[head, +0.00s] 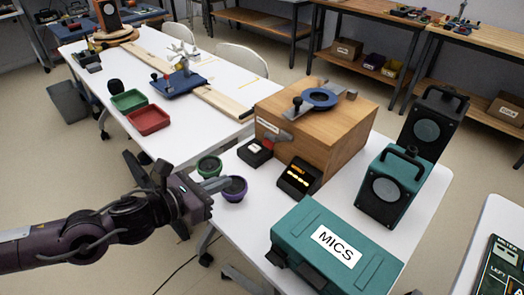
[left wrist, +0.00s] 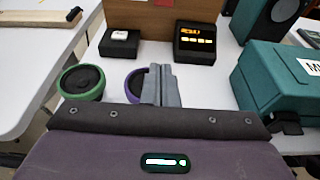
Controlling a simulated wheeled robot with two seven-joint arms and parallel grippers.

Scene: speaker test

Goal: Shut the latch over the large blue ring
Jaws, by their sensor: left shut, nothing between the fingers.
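The large blue ring (head: 319,97) lies flat on top of a wooden box (head: 330,130) on the white table. A grey metal latch piece (head: 295,112) with a black knob (head: 297,101) is beside the ring's left side; whether it overlaps the ring is too small to tell. My left gripper (head: 216,185) is shut and empty, low at the table's left edge, well to the left of and below the box top. Its closed fingers also show in the left wrist view (left wrist: 163,82), in front of a purple-rimmed round cup (left wrist: 135,86). My right gripper is out of view.
A green-rimmed cup (head: 209,167) stands near the fingers. A small black box with a white top (head: 254,152) and a lit display box (head: 299,178) stand before the wooden box. A teal MICS case (head: 320,245) and speakers (head: 390,186) stand to the right.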

